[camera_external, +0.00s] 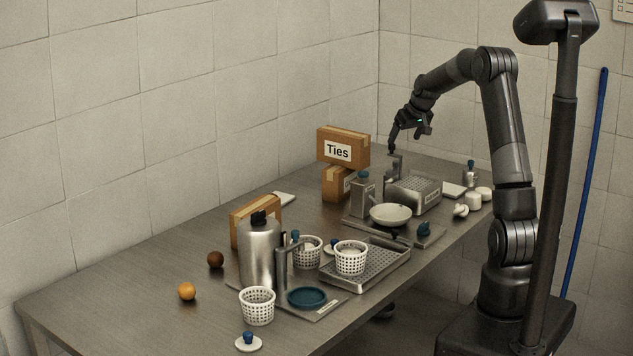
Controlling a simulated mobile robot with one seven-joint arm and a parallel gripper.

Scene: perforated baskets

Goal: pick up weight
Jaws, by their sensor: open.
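My gripper (401,140) is open and empty. It hangs over the far end of the table, just above a small upright metal piece (394,166) behind the perforated metal box (414,192). I cannot tell whether a fingertip touches that piece. No object is clearly recognisable as the weight at this size. Small candidates are a metal piece with a dark blue top (469,175) at the far right and a dark blue piece (424,232) near the front edge, both apart from my gripper.
A cardboard box marked Ties (343,148) is stacked left of my gripper. A shallow bowl (390,215) and a metal canister (363,198) stand nearer. White perforated baskets (257,308), a perforated tray (378,268) and a steel bottle (258,258) crowd the near half. The table's left end is mostly clear.

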